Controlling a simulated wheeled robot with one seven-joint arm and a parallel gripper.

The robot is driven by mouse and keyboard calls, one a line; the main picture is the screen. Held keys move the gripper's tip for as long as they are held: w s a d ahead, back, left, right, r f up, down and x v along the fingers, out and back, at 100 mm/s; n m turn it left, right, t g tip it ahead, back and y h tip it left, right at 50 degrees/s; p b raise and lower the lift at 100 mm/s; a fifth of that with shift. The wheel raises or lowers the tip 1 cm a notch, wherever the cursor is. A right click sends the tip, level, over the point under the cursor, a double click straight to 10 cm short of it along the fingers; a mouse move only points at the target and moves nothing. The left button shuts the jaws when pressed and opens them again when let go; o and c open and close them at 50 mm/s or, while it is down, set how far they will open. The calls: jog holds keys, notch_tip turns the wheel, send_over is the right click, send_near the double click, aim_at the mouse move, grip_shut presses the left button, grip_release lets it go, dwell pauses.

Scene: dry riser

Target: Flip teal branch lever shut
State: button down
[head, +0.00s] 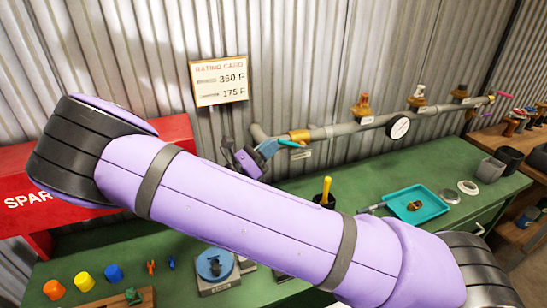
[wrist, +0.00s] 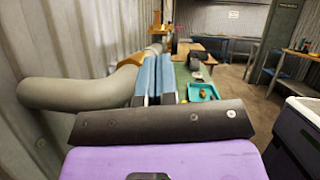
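The teal lever (head: 290,143) shows in the head view as a short bar at the orange-brass valve fitting (head: 299,135) on the grey wall pipe. It lies roughly along the pipe, on its near side. My gripper (head: 272,148) is at the lever's left end, its blue fingers pointing toward it; I cannot tell whether they touch. In the wrist view my gripper (wrist: 157,62) has its two blue fingers side by side with only a thin dark line between them, and nothing shows held. The lever is hidden in the wrist view.
The pipe also carries a round gauge (head: 398,128) and more valves to the right. On the green bench (head: 352,180) are a teal tray (head: 436,203), a black cup with a yellow-handled tool (head: 326,190) and colored caps. A rating card (head: 219,81) hangs on the corrugated wall. My arm hides mid-bench.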

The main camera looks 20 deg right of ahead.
jog(key=d+r+m+g+y, duration=0.2)
jog(key=d+r+y, duration=0.6)
jog(key=y, duration=0.8)
jog(key=shift+d+r+y, duration=0.15)
jog(key=shift+d+y, duration=0.25)
jog(key=shift+d, duration=0.2)
jog(key=shift+r, duration=0.1)
dwell(0.4)
jog(key=v, duration=1)
jog(key=shift+a, duration=0.1)
